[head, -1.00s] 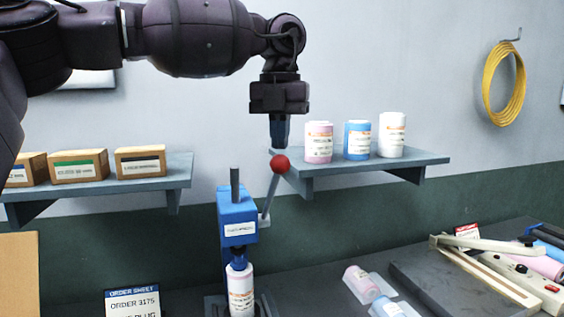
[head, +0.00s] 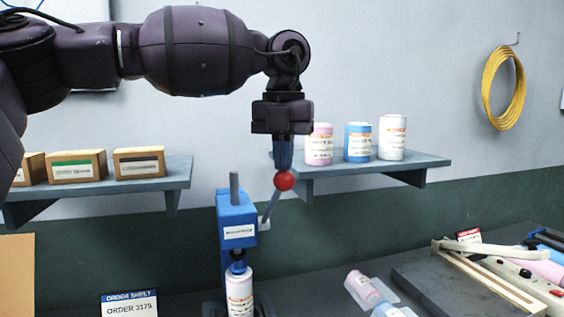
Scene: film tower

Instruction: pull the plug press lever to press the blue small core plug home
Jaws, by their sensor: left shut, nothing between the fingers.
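The plug press (head: 237,217) is a blue block on an upright post with a lever (head: 271,205) on its right side, ending in a red ball knob (head: 284,181). My left gripper (head: 284,166) points down, shut and empty, with its fingertips at the top of the red knob; they look in contact. A white-labelled roll (head: 239,291) stands upright under the press. The blue small core plug (head: 238,268) sits at the roll's top, just below the press head; how deep it sits I cannot tell. My right gripper is not in view.
A shelf (head: 432,161) with pink, blue and white rolls is close behind my gripper. Another shelf (head: 180,173) at left holds small boxes. A pink roll (head: 362,286) lies on the bench near a sealer-like device (head: 490,272). An order sheet (head: 130,305) stands front left.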

